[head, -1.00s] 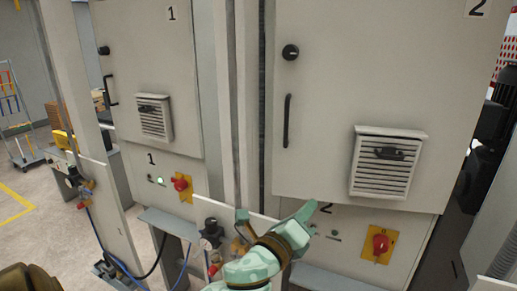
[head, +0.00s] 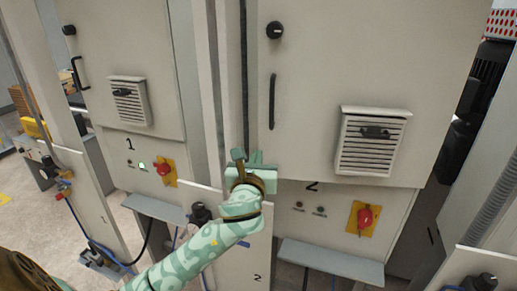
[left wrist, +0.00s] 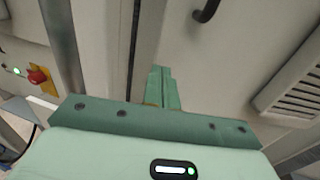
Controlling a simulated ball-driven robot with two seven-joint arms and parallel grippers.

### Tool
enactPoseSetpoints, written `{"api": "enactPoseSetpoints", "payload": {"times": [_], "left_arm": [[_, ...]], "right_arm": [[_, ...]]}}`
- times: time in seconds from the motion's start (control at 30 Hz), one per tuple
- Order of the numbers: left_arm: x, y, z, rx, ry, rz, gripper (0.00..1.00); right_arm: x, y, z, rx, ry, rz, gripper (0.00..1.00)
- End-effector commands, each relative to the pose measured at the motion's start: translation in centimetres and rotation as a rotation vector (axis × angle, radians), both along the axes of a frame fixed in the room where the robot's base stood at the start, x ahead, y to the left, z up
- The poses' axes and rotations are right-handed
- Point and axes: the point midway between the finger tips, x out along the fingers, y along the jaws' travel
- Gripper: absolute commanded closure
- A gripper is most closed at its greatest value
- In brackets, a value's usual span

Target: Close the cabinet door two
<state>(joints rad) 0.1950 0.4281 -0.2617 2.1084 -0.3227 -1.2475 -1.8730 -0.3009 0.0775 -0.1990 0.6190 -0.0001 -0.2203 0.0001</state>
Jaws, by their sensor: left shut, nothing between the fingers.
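Cabinet door two (head: 320,80) is the large grey upper door on the right, with a black knob (head: 275,30), an upright black handle (head: 272,102) and a louvred vent (head: 372,142). A dark strip runs along its left edge; I cannot tell for certain how far it stands open. My left gripper (head: 250,158) is shut and empty at the door's lower left corner, below the handle. In the left wrist view, the shut fingers (left wrist: 162,85) point toward the door's left edge, with the handle (left wrist: 206,10) at upper right. I cannot tell whether they touch. My right gripper is not in view.
Cabinet one's door (head: 125,60) is on the left. Below door two are a red switch on a yellow plate (head: 365,217) and a grey ledge (head: 330,262). A low panel with a regulator (head: 200,214) stands near my left forearm. Hoses hang at lower left.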

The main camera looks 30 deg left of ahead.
Motion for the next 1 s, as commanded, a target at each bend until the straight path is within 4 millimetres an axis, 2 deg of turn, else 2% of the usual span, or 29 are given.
{"api": "enactPoseSetpoints", "payload": {"times": [0.1,0.23,0.73,0.87,1.0], "left_arm": [[1.6,0.8,0.2,0.001,0.0,0.001,1.0],[2.7,1.3,0.1,0.001,0.0,0.001,1.0],[3.5,1.7,0.0,0.002,0.001,0.0,1.0],[5.6,2.7,0.0,0.004,0.0,0.0,1.0],[9.0,4.5,0.0,0.004,0.0,0.001,1.0]], "right_arm": [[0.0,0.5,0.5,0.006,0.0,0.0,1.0],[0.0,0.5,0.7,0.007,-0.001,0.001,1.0],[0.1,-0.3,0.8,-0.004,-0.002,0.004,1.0],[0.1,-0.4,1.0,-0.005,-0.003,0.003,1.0],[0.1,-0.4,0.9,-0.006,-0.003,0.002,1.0]]}}
